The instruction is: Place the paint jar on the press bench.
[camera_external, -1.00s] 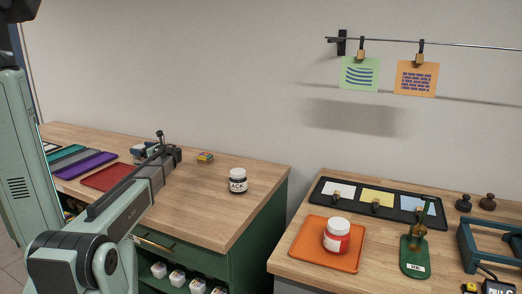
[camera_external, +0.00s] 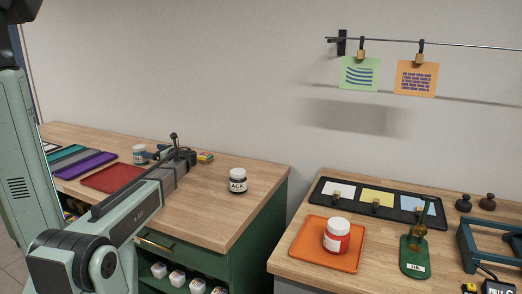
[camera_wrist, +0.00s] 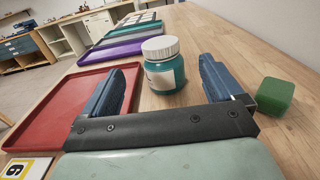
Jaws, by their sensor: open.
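A teal paint jar with a white lid (camera_wrist: 164,66) stands upright on the left wooden bench, beside a red tray; it also shows in the external view (camera_external: 139,155). My gripper (camera_wrist: 163,82) is open, its two blue fingers apart, with the jar just beyond and between their tips. In the external view my gripper (camera_external: 168,153) is right of the jar. A black jar (camera_external: 237,182) stands on the same bench. A red jar with a white lid (camera_external: 336,236) stands on an orange tray on the right bench (camera_external: 382,265), which holds a dark blue frame (camera_external: 485,246).
The red tray (camera_wrist: 57,95) lies left of my gripper, and a green block (camera_wrist: 275,95) lies close to the right finger. Purple and teal trays lie beyond the jar. The right bench also holds a card tray (camera_external: 345,203) and a green stand (camera_external: 415,262).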

